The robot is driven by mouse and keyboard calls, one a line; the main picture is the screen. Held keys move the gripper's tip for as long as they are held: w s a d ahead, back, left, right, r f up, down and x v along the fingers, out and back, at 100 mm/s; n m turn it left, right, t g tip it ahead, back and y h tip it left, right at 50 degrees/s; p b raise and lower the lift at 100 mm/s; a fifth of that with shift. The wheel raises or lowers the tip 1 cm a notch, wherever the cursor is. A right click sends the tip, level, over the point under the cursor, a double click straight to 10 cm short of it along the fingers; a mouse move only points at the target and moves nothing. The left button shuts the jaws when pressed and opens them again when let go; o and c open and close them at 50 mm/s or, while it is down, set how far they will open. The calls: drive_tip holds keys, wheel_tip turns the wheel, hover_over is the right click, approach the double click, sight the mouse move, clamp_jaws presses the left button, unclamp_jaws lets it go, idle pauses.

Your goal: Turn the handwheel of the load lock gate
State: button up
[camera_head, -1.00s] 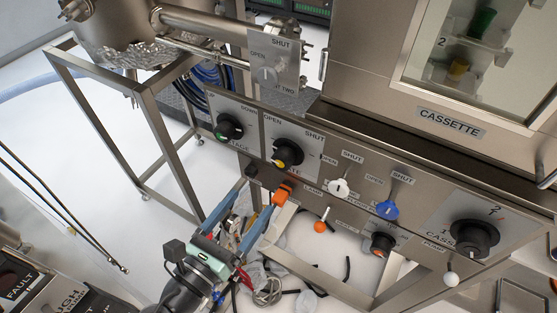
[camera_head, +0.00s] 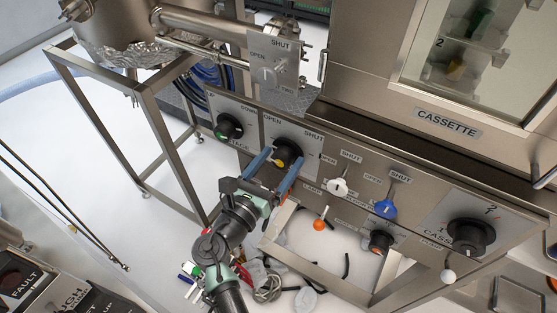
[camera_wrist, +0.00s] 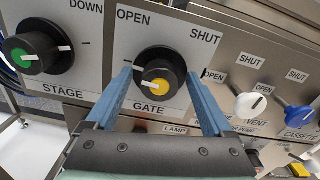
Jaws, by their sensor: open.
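The gate handwheel is a black knob with a yellow centre and a white pointer mark, on a plate lettered OPEN, SHUT and GATE. It shows in the head view (camera_head: 287,152) and in the wrist view (camera_wrist: 160,78). In the wrist view its white mark points left, toward the OPEN side. My gripper (camera_head: 276,168) has two blue fingers, spread apart, one on each side of the knob. It also shows in the wrist view (camera_wrist: 160,90). I cannot tell whether either finger touches the knob.
The stage knob (camera_wrist: 38,52), with a green centre, is close on the left. White (camera_head: 338,187) and blue (camera_head: 386,208) valve handles stand out to the right. The cassette knob (camera_head: 473,237) is farther right. Loose items lie on the floor below.

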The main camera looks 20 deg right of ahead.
clamp_jaws()
idle(0.3)
